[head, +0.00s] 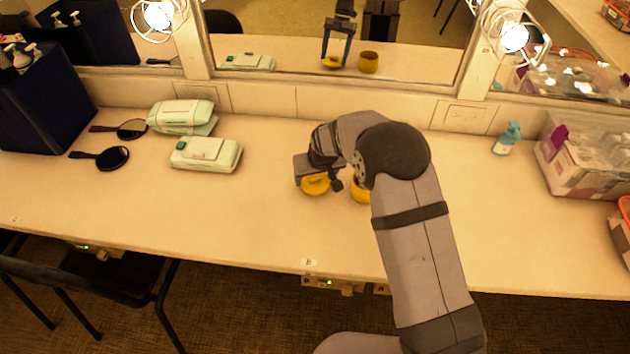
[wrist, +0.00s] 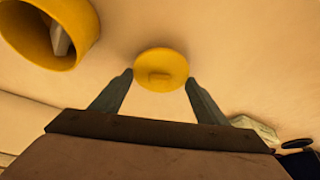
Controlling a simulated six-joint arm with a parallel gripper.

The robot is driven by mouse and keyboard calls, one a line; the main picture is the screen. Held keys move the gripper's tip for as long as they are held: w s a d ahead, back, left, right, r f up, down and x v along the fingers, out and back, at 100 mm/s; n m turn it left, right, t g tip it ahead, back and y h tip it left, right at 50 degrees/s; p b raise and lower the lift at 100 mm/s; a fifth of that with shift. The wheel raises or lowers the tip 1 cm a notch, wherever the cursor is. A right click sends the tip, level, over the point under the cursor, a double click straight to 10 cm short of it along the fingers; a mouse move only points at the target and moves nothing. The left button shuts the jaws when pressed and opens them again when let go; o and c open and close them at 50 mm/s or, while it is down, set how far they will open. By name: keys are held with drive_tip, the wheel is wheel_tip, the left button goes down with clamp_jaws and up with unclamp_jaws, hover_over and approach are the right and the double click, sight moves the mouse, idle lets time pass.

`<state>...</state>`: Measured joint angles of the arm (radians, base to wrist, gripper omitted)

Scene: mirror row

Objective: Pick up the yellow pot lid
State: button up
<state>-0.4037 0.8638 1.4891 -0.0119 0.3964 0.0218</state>
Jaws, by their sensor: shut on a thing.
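The yellow pot lid (head: 315,186) is at the counter's middle, directly under my gripper (head: 318,178). In the wrist view the round lid (wrist: 161,62) sits between the fingertips of my gripper (wrist: 159,79), which is shut on it. I cannot tell whether the lid touches the counter or is slightly above it. The yellow pot (head: 359,191) stands just right of the lid in the head view, partly hidden by my arm. In the wrist view the open pot (wrist: 72,18) is at upper left, with something pale inside.
Two pale green packs (head: 206,154) (head: 181,116) and two hand mirrors (head: 112,158) (head: 132,129) lie to the left, near a dark box (head: 45,105). A teal bottle (head: 507,139) and a clear bin (head: 580,160) stand at right. The wall mirror (head: 290,50) reflects the gripper, lid and pot.

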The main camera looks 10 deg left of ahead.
sight(317, 178)
wheel_tip(317, 178, up, 8)
drive_tip(key=shift+r+b, duration=0.1)
drive_tip(key=shift+b, duration=0.75)
drive_tip(key=w+d+r+m+p, duration=0.1)
drive_tip(key=d+r+p, duration=0.5)
drive_tip(key=d+p, duration=0.15)
drive_tip(key=s+d+f+m+h+p, duration=0.1)
drive_tip(key=d+f+m+p, duration=0.1)
drive_tip(key=d+p, duration=0.3)
drive_tip(key=shift+d+f+m+t+h, duration=0.3)
drive_tip(key=shift+d+m, duration=0.3)
drive_tip(key=shift+d, duration=0.5)
drive_tip(key=shift+s, duration=0.1)
drive_tip(key=shift+f, duration=0.1)
drive_tip(key=shift+f+b, duration=2.25)
drive_tip(key=shift+f, duration=0.8)
